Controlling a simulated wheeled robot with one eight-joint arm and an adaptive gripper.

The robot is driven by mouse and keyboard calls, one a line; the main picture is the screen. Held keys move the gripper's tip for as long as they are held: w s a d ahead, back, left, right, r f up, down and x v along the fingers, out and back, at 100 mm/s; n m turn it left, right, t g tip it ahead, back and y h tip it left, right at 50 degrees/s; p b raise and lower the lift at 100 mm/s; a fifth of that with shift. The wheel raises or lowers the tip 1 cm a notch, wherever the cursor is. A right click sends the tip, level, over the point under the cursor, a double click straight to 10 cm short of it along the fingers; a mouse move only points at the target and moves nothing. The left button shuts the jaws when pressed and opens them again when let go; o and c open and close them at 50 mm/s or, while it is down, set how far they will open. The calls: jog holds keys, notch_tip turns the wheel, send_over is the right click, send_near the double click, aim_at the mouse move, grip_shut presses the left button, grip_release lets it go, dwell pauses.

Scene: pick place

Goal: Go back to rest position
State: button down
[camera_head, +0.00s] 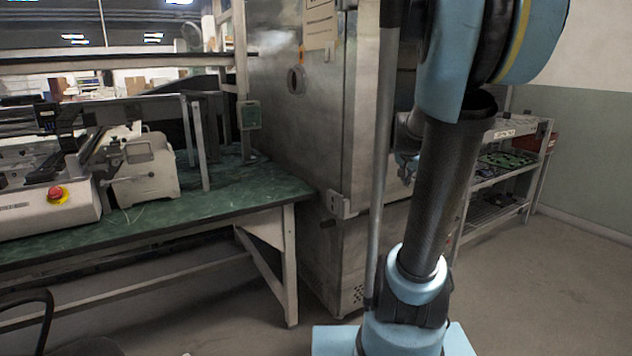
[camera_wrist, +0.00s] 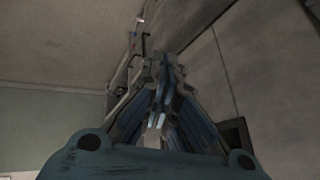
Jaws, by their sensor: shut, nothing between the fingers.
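My gripper (camera_wrist: 160,112) shows in the wrist view with its fingers drawn together and nothing between them. Its blue-grey palm fills the bottom of that view. In the head view my blue and black arm stands upright at right of centre.
A green-topped workbench (camera_head: 225,200) with machines (camera_head: 140,170) stands at the left. A tall metal cabinet (camera_head: 300,130) is behind my arm. A shelf rack (camera_head: 500,185) stands at the right. A chair (camera_head: 40,325) shows at lower left. Bare floor (camera_head: 560,290) lies at lower right.

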jog(key=s+a+f+n+g+y, duration=0.1)
jog(key=s+a+f+n, duration=0.2)
jog(key=s, duration=0.6)
jog(key=s+a+f+n+g+y, duration=0.1)
jog(key=s+a+f+n+g, duration=0.1)
jog(key=s+a+f, duration=0.3)
jog(key=s+a+f+n+g, duration=0.1)
jog(key=s+a+f+n, duration=0.3)
jog(key=s, duration=0.9)
jog(key=shift+a+f+y, duration=0.2)
jog(key=shift+f+y, duration=0.2)
jog(key=shift+f, duration=0.15)
jog(key=shift+w+f+g, duration=0.2)
jog(key=shift+w+g, duration=0.1)
jog(key=shift+w, duration=0.15)
